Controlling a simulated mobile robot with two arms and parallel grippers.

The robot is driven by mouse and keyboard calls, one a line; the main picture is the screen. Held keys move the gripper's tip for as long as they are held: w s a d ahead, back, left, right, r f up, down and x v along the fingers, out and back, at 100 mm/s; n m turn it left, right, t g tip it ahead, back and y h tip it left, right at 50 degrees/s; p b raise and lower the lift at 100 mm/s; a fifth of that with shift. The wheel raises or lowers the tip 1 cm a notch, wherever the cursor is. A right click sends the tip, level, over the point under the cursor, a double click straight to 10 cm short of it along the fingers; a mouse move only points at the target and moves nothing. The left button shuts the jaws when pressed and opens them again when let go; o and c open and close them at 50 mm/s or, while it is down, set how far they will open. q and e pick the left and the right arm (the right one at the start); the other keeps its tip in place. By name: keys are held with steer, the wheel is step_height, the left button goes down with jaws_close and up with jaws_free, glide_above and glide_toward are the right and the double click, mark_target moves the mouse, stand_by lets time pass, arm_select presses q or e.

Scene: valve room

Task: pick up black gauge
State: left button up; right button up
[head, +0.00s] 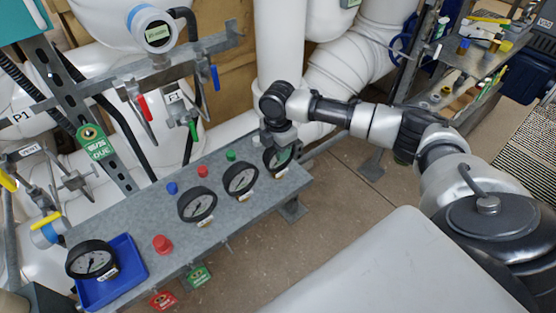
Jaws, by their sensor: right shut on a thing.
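My right gripper (277,142) points down at the far right end of the grey metal bench and is shut on a black gauge (281,162). The gripper covers the upper part of that gauge, and I cannot tell whether the gauge still touches the bench. Two similar black gauges with white faces, a middle one (240,179) and a left one (197,204), stand on the bench to its left. Another black gauge (90,260) sits at the blue tray. My left gripper is not in view.
The grey bench (140,215) also carries a blue tray (122,281), a large red knob (162,244) and small blue, red and green knobs. White pipes (280,50) rise close behind my right gripper. A shelf rack (470,65) stands at the right. Open floor lies in front.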

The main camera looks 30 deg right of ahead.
steer(key=shift+r, duration=0.1)
steer(key=shift+w+r, duration=0.1)
steer(key=shift+r, duration=0.35)
steer(key=r, duration=0.3)
steer(key=shift+s+d+r, duration=0.25)
steer(key=shift+d, duration=0.1)
steer(key=s+d+r, duration=0.6)
steer(key=d, duration=0.2)
steer(key=shift+s+d+r+b, duration=0.25)
steer(key=shift+s+d+b, duration=0.05)
steer(key=shift+s+b, duration=0.15)
steer(key=shift+w, duration=0.1)
steer(key=shift+o, duration=1.2)
steer(key=shift+c, duration=1)
steer(key=shift+a, duration=0.1)
